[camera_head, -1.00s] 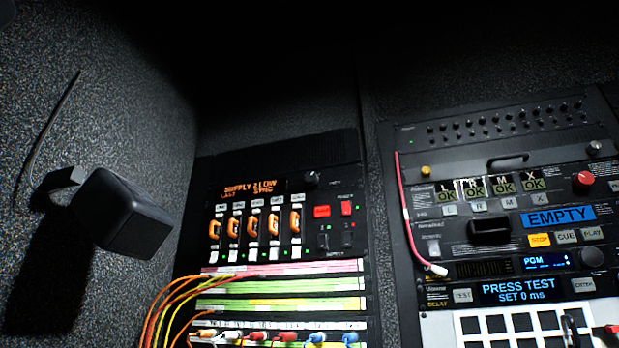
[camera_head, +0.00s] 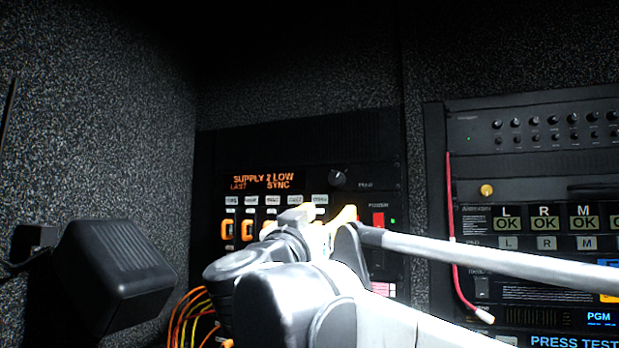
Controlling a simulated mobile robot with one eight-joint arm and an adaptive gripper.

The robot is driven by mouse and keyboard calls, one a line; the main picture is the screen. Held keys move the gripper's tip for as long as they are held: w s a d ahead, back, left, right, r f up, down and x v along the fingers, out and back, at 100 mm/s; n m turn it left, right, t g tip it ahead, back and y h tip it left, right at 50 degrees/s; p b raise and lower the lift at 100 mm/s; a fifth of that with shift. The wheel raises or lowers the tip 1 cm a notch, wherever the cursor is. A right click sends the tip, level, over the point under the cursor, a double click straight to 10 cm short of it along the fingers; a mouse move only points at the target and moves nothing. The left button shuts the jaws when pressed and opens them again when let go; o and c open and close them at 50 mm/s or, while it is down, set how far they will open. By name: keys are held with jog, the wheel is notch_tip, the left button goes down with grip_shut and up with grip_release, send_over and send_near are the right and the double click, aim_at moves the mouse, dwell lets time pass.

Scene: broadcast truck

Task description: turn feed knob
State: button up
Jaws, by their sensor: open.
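A black round knob (camera_head: 338,178) with a pale pointer line sits on the upper right of the left rack panel. The small label beside it is hard to read, but it may be the feed knob. My gripper (camera_head: 322,214) is open, with its pale-yellow fingertips just below the knob in the picture. I cannot tell how far it is from the panel. Nothing shows between the fingers. My arm hides the lower middle of the panel.
An orange display (camera_head: 262,181) reads "SUPPLY 2 LOW". Orange-handled levers (camera_head: 247,229) and a red button (camera_head: 378,219) are close to my gripper. A black box (camera_head: 115,270) juts from the left wall. A pink cable (camera_head: 451,220) hangs at the right rack.

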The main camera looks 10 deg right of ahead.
aim_at(335, 180)
jog(key=shift+t, duration=0.5)
jog(key=w+d+r, duration=0.1)
jog(key=w+r, duration=0.1)
jog(key=w+d+r+p, duration=0.1)
jog(key=w+r, duration=0.2)
jog(key=w+d+r+p, duration=0.1)
jog(key=w+d+r, duration=0.1)
jog(key=w, duration=0.1)
jog(key=shift+w+r, duration=0.15)
jog(key=shift+c, duration=0.5)
grip_shut()
